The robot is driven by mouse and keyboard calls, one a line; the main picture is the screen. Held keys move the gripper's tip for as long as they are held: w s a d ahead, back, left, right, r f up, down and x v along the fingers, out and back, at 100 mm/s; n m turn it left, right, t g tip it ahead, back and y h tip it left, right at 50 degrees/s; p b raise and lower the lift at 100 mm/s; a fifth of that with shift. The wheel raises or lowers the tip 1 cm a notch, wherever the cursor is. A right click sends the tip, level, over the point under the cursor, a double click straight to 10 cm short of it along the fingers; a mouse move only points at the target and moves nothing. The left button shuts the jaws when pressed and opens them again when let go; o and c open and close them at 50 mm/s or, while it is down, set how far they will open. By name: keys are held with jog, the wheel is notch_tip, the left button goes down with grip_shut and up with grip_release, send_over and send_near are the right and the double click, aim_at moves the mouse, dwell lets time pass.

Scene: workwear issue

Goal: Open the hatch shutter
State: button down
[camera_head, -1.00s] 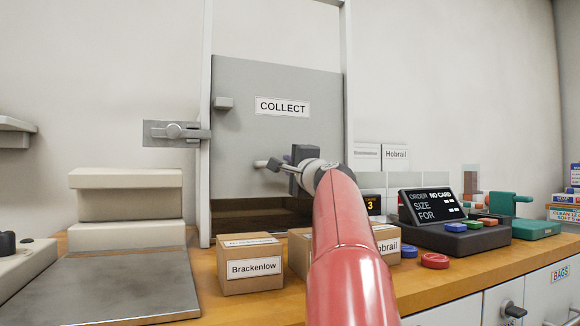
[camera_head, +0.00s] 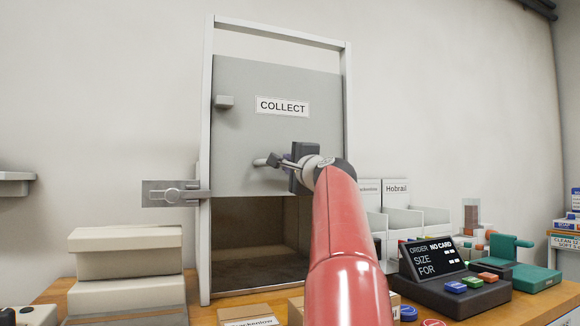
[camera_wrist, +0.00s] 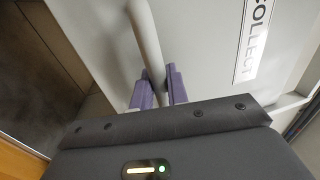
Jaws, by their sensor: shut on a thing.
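The hatch shutter (camera_head: 240,130) is a grey panel with a COLLECT label, standing partway up in its white frame (camera_head: 205,150). Below its lower edge the dark hatch opening (camera_head: 255,235) shows. My gripper (camera_head: 280,161) is at the shutter's bar handle (camera_head: 261,162), near the lower edge. In the wrist view my gripper's purple fingers (camera_wrist: 160,88) are shut on the pale handle bar (camera_wrist: 145,38). A metal slide latch (camera_head: 172,194) is on the left of the frame; its bolt reaches to the frame's left post. My red arm hides the frame's lower right.
Cream boxes (camera_head: 125,265) are stacked at the left of the counter. Cardboard boxes (camera_head: 250,316) sit in front of the hatch. An order display (camera_head: 435,258), a button panel and a white divided tray (camera_head: 415,215) are at the right.

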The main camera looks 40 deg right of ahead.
jog(key=c, duration=1.4)
grip_release()
jog(key=shift+c, duration=0.2)
jog(key=shift+s+f, duration=0.1)
jog(key=b+v, duration=0.3)
jog(key=v, duration=0.4)
jog(key=shift+s, duration=0.3)
jog(key=shift+a, duration=0.15)
